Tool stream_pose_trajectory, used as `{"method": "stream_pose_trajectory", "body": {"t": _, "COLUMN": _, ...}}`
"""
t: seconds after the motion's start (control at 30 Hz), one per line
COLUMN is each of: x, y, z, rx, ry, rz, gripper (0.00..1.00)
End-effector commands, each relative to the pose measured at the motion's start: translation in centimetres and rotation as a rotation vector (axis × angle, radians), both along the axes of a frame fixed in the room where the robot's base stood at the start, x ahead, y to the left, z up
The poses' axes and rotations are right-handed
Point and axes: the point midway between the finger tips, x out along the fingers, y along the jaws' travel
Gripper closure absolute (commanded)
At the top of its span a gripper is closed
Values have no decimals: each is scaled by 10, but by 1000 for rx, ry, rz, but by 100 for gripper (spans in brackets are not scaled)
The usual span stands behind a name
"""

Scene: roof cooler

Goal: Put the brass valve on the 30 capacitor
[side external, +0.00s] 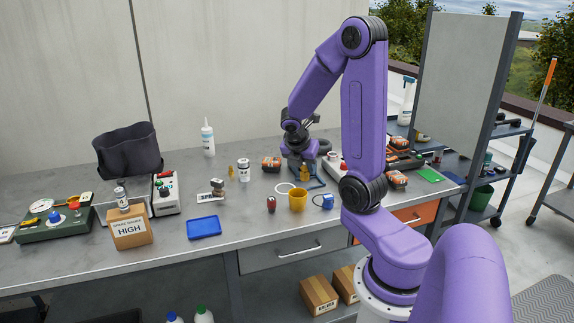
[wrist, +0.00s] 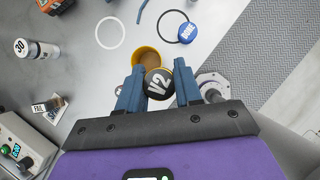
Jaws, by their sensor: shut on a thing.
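My gripper (side external: 305,174) is above the bench right of its middle, its blue fingers shut on a brass valve (side external: 305,172). In the wrist view the valve's dark round top marked V2 (wrist: 158,83) shows between the fingertips. The 30 capacitor (side external: 244,171), a white cylinder with a dark band, stands upright on the bench to the left of my gripper. It also shows in the wrist view (wrist: 36,49), its top marked 30.
A yellow cup (side external: 298,201), a white ring (side external: 285,188) and a blue round item (side external: 325,202) lie near my gripper.

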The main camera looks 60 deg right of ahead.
Motion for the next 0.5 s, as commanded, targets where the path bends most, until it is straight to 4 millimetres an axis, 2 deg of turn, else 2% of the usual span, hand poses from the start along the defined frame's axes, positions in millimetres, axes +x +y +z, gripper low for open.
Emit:
{"method": "stream_pose_trajectory", "body": {"t": 0.17, "x": 28, "y": -7, "z": 13, "rx": -11, "ry": -3, "rz": 23, "gripper": 100}}
{"method": "stream_pose_trajectory", "body": {"t": 0.5, "x": 115, "y": -26, "z": 55, "rx": -17, "ry": -2, "rz": 117, "gripper": 100}}
